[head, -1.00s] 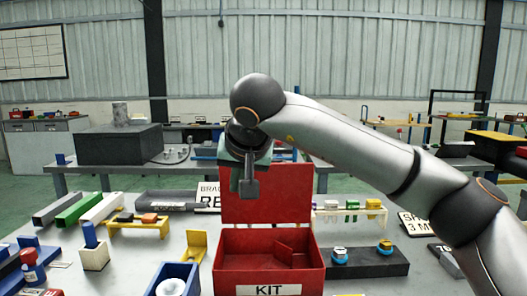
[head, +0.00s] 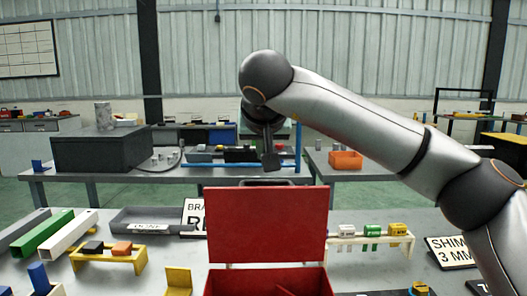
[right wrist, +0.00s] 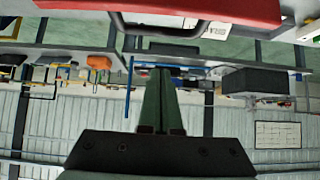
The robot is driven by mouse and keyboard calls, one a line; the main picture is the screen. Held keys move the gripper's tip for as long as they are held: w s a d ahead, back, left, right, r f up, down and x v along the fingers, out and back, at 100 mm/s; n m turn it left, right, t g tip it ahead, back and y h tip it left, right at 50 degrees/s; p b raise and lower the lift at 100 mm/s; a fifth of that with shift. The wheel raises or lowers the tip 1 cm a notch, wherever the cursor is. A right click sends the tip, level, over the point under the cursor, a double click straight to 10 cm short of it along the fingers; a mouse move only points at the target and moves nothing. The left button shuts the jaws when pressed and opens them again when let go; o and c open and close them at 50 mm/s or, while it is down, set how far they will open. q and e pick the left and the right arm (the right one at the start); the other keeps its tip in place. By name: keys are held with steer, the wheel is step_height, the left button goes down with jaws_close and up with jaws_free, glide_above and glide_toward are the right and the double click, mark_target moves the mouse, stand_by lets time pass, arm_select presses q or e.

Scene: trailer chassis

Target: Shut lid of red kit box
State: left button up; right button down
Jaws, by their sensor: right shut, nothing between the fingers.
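The red kit box (head: 225,282) stands on the near table, low in the head view and cut off by the bottom edge. Its red lid (head: 265,225) stands upright at the back, so the box is open. A dark handle (head: 265,183) shows behind the lid's top edge. My right gripper (head: 271,163) is just above that edge in the picture, apart from the lid. In the right wrist view, which is upside down, its green fingers (right wrist: 160,100) are shut and empty; the lid's edge (right wrist: 210,12) and handle (right wrist: 165,29) show at the top. My left gripper is not in view.
A yellow stand with blocks (head: 108,258) and long bars (head: 70,230) lie left of the box. A rack (head: 372,238) and a sign (head: 452,252) are at the right. A far table (head: 100,175) holds a dark case (head: 100,150).

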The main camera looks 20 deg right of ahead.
steer(key=f, duration=0.1)
steer(key=w+f, duration=0.1)
steer(key=f, duration=0.1)
steer(key=f+b, duration=0.1)
steer(key=f, duration=0.1)
steer(key=shift+w+d+f, duration=0.15)
steer(key=shift+w+d, duration=0.1)
steer(key=shift+w, duration=0.1)
steer(key=shift+s+a, duration=0.1)
steer(key=shift+s, duration=0.1)
